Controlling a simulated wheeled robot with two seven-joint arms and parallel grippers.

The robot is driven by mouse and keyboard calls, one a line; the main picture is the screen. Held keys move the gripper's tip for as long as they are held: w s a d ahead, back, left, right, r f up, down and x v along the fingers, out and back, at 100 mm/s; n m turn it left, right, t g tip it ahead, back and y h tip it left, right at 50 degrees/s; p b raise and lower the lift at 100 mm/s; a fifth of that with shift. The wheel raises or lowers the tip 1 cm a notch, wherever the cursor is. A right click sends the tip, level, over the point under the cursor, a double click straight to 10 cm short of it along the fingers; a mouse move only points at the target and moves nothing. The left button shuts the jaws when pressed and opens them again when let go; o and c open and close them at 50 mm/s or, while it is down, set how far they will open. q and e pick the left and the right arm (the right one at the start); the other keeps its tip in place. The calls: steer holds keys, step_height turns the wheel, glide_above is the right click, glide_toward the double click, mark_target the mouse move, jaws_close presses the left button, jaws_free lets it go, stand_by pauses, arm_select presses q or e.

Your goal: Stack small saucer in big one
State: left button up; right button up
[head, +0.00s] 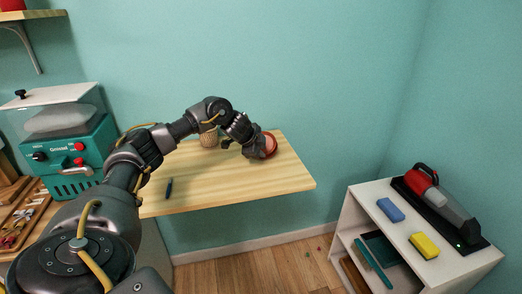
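A round reddish saucer-like dish (270,145) is on or just above the wooden table, near its back right part. My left gripper (257,152) is right at its left side and covers part of it. The fingers are hidden or too small to tell whether they are open or shut on the dish. I cannot make out a second saucer as a separate thing, nor tell whether this dish is the small or the big one. My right gripper is not in view.
A woven tan cup (209,139) stands at the table's back, behind my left arm. The wooden table (245,185) is clear in front and at right. A white shelf (352,225) stands at right.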

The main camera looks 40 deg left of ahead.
arm_select(q)
steer(key=shift+f, duration=0.1)
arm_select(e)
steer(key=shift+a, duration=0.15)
arm_select(q)
steer(key=shift+s+r, duration=0.2)
steer(key=v, duration=1.1)
steer(key=shift+r, duration=0.3)
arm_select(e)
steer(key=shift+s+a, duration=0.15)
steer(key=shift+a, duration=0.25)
arm_select(q)
steer(key=shift+s, duration=0.1)
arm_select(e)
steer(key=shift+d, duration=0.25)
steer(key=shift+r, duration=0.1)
